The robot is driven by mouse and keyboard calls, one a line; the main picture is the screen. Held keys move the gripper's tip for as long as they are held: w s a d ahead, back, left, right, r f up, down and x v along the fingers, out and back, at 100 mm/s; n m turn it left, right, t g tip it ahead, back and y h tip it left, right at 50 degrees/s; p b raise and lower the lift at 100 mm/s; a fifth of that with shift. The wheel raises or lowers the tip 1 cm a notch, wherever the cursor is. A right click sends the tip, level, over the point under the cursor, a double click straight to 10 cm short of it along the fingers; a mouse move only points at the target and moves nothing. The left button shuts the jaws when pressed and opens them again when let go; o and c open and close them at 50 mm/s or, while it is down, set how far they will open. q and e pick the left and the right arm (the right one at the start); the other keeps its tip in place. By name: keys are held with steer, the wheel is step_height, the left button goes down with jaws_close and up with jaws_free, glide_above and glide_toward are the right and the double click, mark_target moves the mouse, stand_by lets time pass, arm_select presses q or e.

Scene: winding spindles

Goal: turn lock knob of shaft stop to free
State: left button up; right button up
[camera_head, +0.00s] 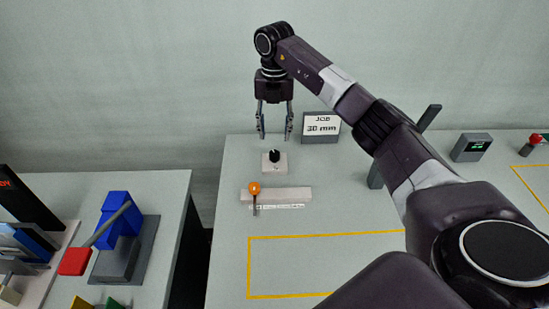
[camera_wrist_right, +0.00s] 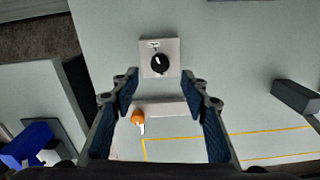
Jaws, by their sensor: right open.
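A black lock knob (camera_head: 274,156) sits on a small light-grey square base (camera_head: 275,168) on the middle table. In the right wrist view the knob (camera_wrist_right: 160,64) has a white pointer line and a small label beside it. My right gripper (camera_head: 275,136) is open and empty, pointing down above and behind the knob. In the right wrist view the fingers (camera_wrist_right: 168,84) stand apart, with the knob seen between and beyond their tips. Nothing touches the knob. My left gripper is not in view.
A pale bar (camera_head: 285,194) with an orange-topped lever (camera_head: 254,189) lies in front of the knob. A "JOB 30 mm" sign (camera_head: 321,127) stands behind right. A blue device with a red-ended lever (camera_head: 118,222) is on the left table. The yellow-outlined area (camera_head: 320,265) is clear.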

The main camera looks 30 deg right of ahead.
mark_target(275, 152)
step_height(275, 152, down, 7)
steer(key=shift+r+p, duration=0.1)
steer(key=shift+p, duration=0.65)
steer(key=shift+f, duration=0.6)
jaws_close()
